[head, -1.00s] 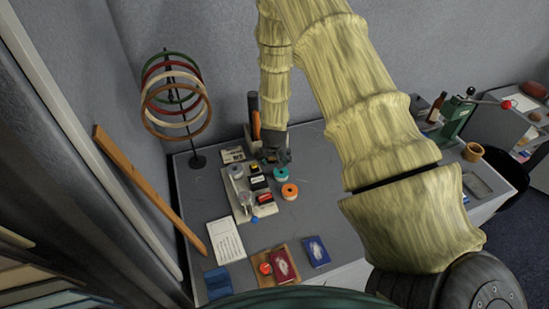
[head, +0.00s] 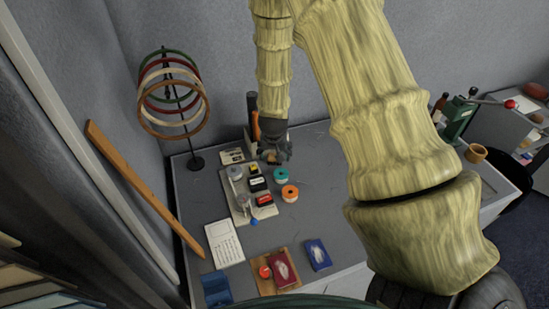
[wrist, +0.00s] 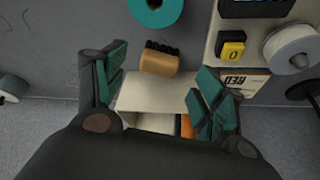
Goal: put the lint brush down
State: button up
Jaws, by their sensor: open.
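A small tan block with black bristles, which looks like the lint brush (wrist: 158,60), lies ahead of and between my fingers in the wrist view. It also shows as a small tan patch (head: 272,158) at my gripper's tip in the head view. My gripper (wrist: 160,78) is open, with a teal-padded finger on each side and a gap between the brush and each pad. In the head view my gripper (head: 274,150) is low over the back of the grey table (head: 325,190). Whether the brush rests fully on the table is unclear.
A teal spool (head: 280,174) and an orange spool (head: 290,193) stand close in front. A pale tray (head: 238,212) with stamps is to the left. A cream box-like thing (wrist: 155,92) shows below the fingers. Clear table lies to the right.

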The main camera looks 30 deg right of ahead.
jog(key=shift+b+v, duration=0.4)
jog(key=shift+v, duration=1.95)
